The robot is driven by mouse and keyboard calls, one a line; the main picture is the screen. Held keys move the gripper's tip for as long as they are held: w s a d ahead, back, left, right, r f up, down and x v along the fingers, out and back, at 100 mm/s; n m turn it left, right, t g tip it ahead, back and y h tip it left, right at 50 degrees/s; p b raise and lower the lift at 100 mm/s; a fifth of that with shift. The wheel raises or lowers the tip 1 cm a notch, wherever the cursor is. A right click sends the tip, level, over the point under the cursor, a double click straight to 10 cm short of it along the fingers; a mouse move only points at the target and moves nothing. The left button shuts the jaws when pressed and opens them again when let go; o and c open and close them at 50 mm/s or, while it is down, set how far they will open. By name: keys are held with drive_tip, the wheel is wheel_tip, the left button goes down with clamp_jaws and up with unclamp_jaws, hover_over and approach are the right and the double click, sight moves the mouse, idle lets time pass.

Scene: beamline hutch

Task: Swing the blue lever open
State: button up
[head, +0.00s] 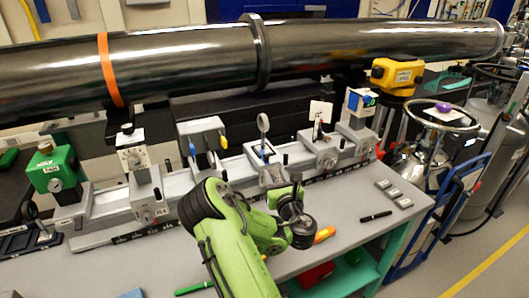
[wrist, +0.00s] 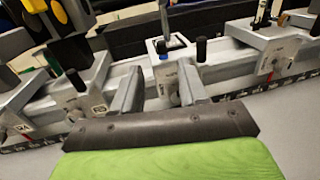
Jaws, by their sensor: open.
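A small blue lever (head: 192,149) hangs on the front of a grey box (head: 204,137) on the rail, left of a yellow lever (head: 223,142). The yellow lever also shows at the top left of the wrist view (wrist: 58,12). I cannot make out the blue lever there. A different small blue part (head: 264,155) is on the middle carriage, and shows in the wrist view (wrist: 162,48). My gripper (wrist: 158,90) is open and empty, its two grey fingers apart before the middle carriage. In the head view my green arm hides its fingertips.
The grey rail (head: 110,228) carries several carriages with upright posts. A long dark tube (head: 185,60) with an orange band runs above and behind it. A green box (head: 52,170) stands at left. A marker (head: 325,234), a pen (head: 376,216) and small grey blocks (head: 391,192) lie on the bench.

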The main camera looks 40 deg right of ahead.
sight(267, 157)
drive_tip(key=p+x, duration=0.2)
drive_tip(key=x, duration=0.1)
drive_tip(key=p+x, duration=0.2)
drive_tip(key=x, duration=0.1)
drive_tip(key=p+x, duration=0.3)
drive_tip(key=x, duration=0.1)
drive_tip(key=shift+d+r, duration=0.1)
drive_tip(key=shift+r, duration=0.15)
drive_tip(key=shift+w+d+f, duration=0.15)
drive_tip(key=shift+w+d, duration=0.05)
drive_tip(key=shift+w, duration=0.25)
clamp_jaws()
